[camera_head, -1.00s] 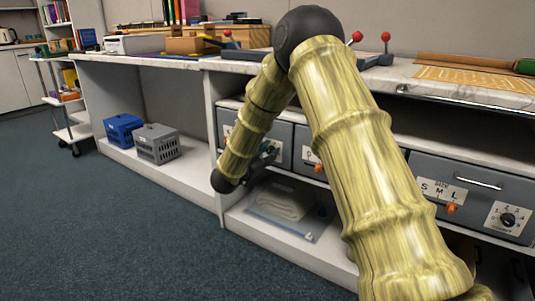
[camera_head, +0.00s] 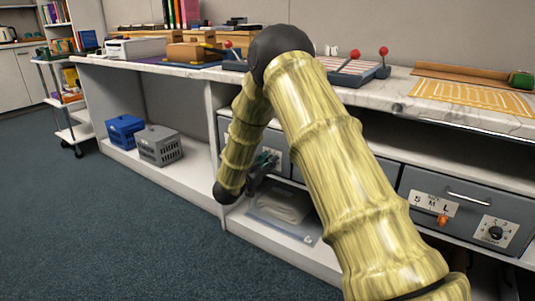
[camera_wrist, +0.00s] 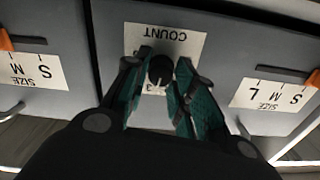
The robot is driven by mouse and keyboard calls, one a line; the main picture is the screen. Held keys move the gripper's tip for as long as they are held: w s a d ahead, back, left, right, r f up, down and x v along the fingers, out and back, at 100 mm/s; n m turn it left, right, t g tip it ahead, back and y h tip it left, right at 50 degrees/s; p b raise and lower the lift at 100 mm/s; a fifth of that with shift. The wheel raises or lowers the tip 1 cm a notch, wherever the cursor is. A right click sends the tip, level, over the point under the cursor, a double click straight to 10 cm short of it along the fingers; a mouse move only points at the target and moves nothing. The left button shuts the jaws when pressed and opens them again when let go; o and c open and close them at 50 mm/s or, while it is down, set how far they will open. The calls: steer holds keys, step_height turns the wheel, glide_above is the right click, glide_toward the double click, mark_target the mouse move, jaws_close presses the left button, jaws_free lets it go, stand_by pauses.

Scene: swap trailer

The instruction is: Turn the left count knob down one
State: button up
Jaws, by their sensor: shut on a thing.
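The black count knob (camera_wrist: 160,70) sits on a white plate marked COUNT (camera_wrist: 170,38), which appears upside down in the wrist view. My gripper (camera_wrist: 164,68) is shut on this knob, with one dark green finger on either side of it. The fingers hide much of the plate's lower numbers. In the head view my gripper (camera_head: 262,167) is at the right part of the leftmost grey drawer (camera_head: 282,138), and the knob itself cannot be made out there. The turn position of the knob is hard to read.
Size plates with orange sliders flank the knob in the wrist view, one at left (camera_wrist: 33,70) and one at right (camera_wrist: 272,93). Another count knob (camera_head: 495,232) is on the right drawer. A clear bag (camera_head: 285,208) lies on the shelf below. The counter (camera_head: 400,95) overhangs the drawers.

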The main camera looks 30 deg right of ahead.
steer(key=shift+r+n+p, duration=0.15)
steer(key=shift+n+p, duration=0.75)
steer(key=shift+p, duration=1)
steer(key=shift+r+n+p, duration=0.15)
steer(key=shift+n+p, duration=0.75)
steer(key=shift+p, duration=0.95)
steer(key=n+p, duration=0.2)
steer(key=p, duration=0.1)
steer(key=shift+w+f, duration=0.1)
steer(key=shift+f, duration=0.05)
steer(key=shift+f+n+p, duration=0.15)
steer(key=shift+n+p, duration=0.25)
steer(key=shift+p, duration=0.1)
steer(key=o, duration=1)
steer(key=shift+o, duration=0.2)
steer(key=v, duration=1.2)
